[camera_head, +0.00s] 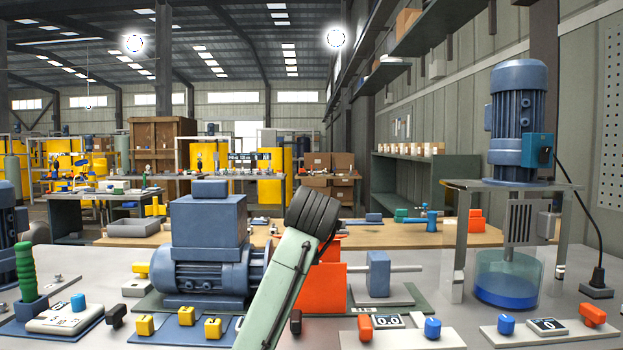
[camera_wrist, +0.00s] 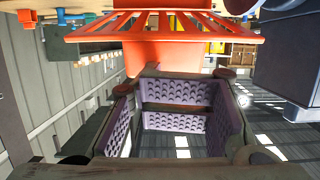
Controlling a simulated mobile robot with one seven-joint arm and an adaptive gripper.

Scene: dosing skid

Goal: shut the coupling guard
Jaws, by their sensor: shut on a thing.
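The orange coupling guard (camera_head: 325,288) stands between the blue motor (camera_head: 205,270) and a small blue block with a shaft (camera_head: 379,272). My pale green arm covers its left part in the head view. In the wrist view the guard's slatted orange part (camera_wrist: 165,38) spans the top, with an orange piece below it running down to my gripper (camera_wrist: 150,74). My gripper, with purple ribbed pads, is shut on this orange piece. My gripper is hidden behind my wrist in the head view. How far the guard is swung cannot be told.
A green-handled device (camera_head: 27,270) is at left. A tank under a tall motor (camera_head: 520,115) stands at right. Some bench top is clear right of the guard.

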